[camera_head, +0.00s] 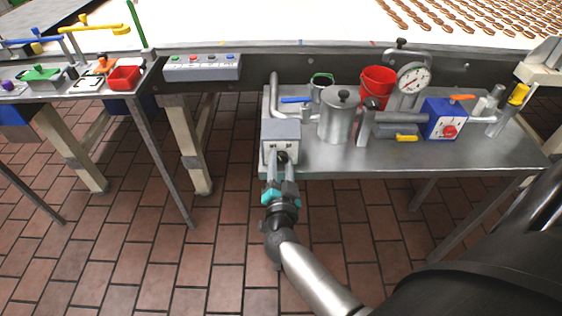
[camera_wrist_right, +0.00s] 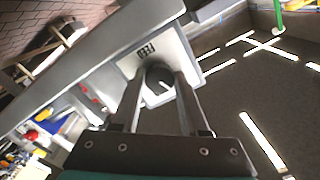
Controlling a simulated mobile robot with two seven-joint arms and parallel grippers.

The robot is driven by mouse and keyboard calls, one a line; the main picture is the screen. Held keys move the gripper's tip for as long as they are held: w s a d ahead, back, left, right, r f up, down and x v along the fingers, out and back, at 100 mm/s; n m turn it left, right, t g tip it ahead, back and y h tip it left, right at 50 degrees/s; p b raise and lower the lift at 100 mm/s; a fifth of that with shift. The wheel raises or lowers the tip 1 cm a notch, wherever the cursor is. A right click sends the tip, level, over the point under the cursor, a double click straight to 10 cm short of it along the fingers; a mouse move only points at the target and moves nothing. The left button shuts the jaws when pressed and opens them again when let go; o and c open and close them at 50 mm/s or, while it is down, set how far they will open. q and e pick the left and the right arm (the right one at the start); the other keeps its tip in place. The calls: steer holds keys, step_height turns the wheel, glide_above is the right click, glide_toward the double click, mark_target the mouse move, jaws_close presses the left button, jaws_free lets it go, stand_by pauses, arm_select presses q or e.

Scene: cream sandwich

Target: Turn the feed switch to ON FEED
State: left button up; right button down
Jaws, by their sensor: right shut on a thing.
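The feed switch is a grey box (camera_head: 281,130) at the front left corner of the metal table, with small dark lettering on its front face. Its round dark knob (camera_wrist_right: 158,78) shows in the right wrist view, below a label that seems to read FEED. A light mark shows on the knob, but which setting it points to is not clear. My right gripper (camera_head: 282,164) reaches up to the box front, and its two fingers are shut on the knob, one on each side. The fingers partly hide the knob in the head view. My left gripper is in neither view.
The metal table (camera_head: 345,160) holds a lidded steel pot (camera_head: 338,118), a red bucket (camera_head: 376,85), a dial gauge (camera_head: 413,79) and a blue box with a red knob (camera_head: 444,120). A button panel (camera_head: 202,67) hangs left. Tiled floor is open in front.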

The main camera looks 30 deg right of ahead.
steer(key=m, duration=0.5)
steer(key=shift+m, duration=0.4)
steer(key=m+b, duration=0.1)
steer(key=m, duration=0.4)
steer(key=shift+m, duration=0.3)
steer(key=shift+c, duration=2.1)
jaws_free()
steer(key=shift+s+a, duration=0.1)
